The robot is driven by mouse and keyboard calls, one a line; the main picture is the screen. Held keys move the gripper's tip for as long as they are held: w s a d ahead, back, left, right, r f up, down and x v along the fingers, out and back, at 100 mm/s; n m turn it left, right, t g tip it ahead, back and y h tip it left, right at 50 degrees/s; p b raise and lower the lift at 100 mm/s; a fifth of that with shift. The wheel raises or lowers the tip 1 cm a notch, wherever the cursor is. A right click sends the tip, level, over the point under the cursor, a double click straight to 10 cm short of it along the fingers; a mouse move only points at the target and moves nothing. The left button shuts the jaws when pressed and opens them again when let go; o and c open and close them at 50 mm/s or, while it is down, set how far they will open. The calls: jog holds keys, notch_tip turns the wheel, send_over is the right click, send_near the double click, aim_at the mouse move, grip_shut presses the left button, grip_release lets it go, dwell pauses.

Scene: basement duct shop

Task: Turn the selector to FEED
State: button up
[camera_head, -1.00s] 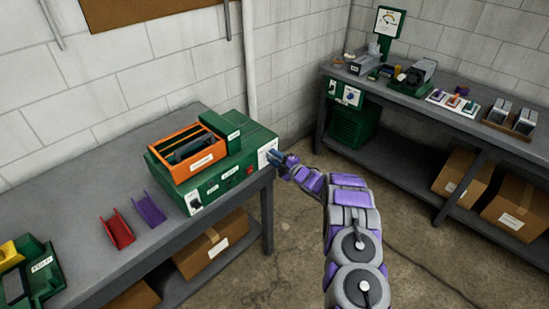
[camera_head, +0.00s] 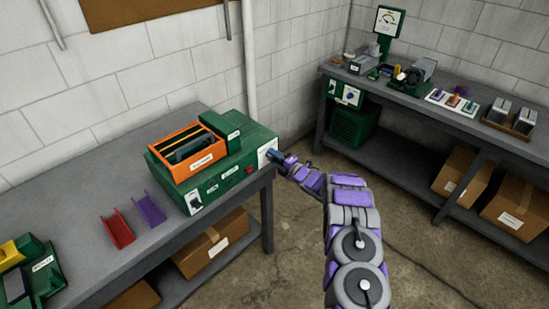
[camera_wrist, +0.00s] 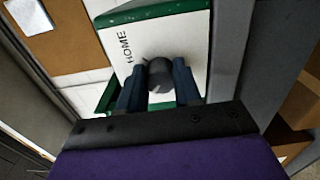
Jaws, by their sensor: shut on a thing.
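The selector is a dark round knob (camera_wrist: 160,73) on a white plate (camera_wrist: 190,45) in the wrist view. The plate carries the word HOME beside the knob; no FEED label is legible. My gripper (camera_wrist: 158,88) is shut on the knob, one blue finger on each side. In the head view my gripper (camera_head: 277,157) reaches the white plate (camera_head: 267,152) on the right end of the green machine (camera_head: 225,185). The knob itself is hidden there behind the gripper, and its pointing direction is not clear.
An orange tray (camera_head: 207,163) sits on top of the machine. A red channel piece (camera_head: 117,232) and a purple one (camera_head: 149,210) lie on the grey bench (camera_head: 85,215). Another bench (camera_head: 470,130) with several items stands at right. Open floor (camera_head: 300,240) lies between.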

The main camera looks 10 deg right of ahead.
jog(key=shift+s+a+f, duration=0.1)
jog(key=shift+s+f, duration=0.05)
jog(key=shift+f, duration=0.25)
jog(key=o, duration=0.7)
jog(key=shift+c, duration=0.2)
jog(key=o, duration=0.4)
jog(key=shift+r, duration=0.2)
jog(key=p+v, duration=0.1)
jog(key=v, duration=1.6)
jog(key=shift+d+p, duration=0.25)
jog(key=shift+p, duration=0.1)
jog(key=shift+r, duration=0.1)
